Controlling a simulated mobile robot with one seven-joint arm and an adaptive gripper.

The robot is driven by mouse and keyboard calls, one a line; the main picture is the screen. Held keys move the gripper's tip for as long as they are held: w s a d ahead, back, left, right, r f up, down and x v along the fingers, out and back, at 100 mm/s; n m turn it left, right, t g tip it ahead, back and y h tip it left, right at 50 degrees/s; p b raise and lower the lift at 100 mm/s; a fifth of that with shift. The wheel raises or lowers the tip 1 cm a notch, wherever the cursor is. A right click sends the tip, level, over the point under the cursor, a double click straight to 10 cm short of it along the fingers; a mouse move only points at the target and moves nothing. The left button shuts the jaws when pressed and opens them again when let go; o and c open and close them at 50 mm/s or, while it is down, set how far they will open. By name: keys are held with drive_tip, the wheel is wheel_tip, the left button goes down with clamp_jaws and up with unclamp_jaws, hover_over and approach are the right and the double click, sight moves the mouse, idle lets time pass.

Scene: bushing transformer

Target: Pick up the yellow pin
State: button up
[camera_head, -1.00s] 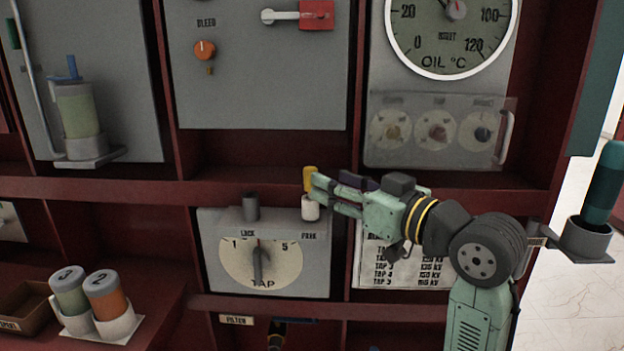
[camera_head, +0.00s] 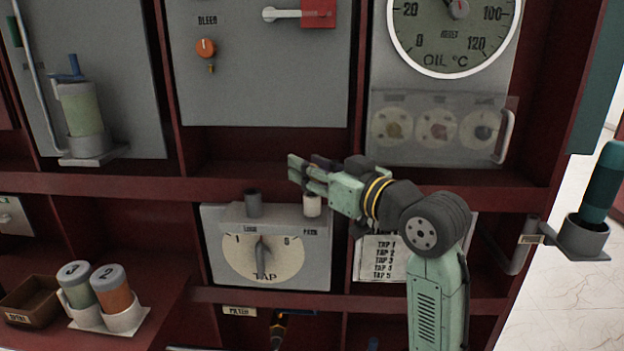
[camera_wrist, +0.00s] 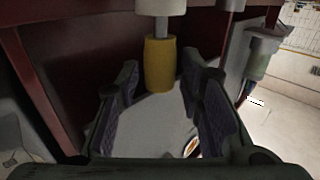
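The yellow pin (camera_wrist: 160,66) shows in the wrist view between the two fingers of my gripper (camera_wrist: 161,75). A gap shows on each side of the pin, so the fingers look open around it. A grey shaft joins the pin to the white PARK holder (camera_wrist: 161,6), which shows at the top of that view. In the head view my gripper (camera_head: 298,170) is just above the white PARK holder (camera_head: 312,205) on the tap panel (camera_head: 265,245). The pin is hidden there behind the fingers.
A grey LOCK holder (camera_head: 254,204) stands left of the PARK holder. A red shelf beam (camera_head: 120,185) runs close behind my gripper. A clear cover (camera_head: 437,130) with a handle is above my arm. Two numbered canisters (camera_head: 100,290) stand at lower left.

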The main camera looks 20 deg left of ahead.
clamp_jaws()
drive_tip(key=shift+r, duration=0.1)
idle(0.4)
drive_tip(key=shift+r, duration=0.6)
wheel_tip(320, 180, up, 2)
drive_tip(key=shift+r+b, duration=0.15)
drive_tip(key=shift+b, duration=0.2)
drive_tip(key=s+d+r+b, duration=0.1)
drive_tip(key=s+d+b, duration=0.1)
drive_tip(key=s, duration=1.4)
drive_tip(key=shift+d+r, duration=0.15)
drive_tip(key=shift+d, duration=0.05)
drive_tip(key=shift+w+r, duration=0.1)
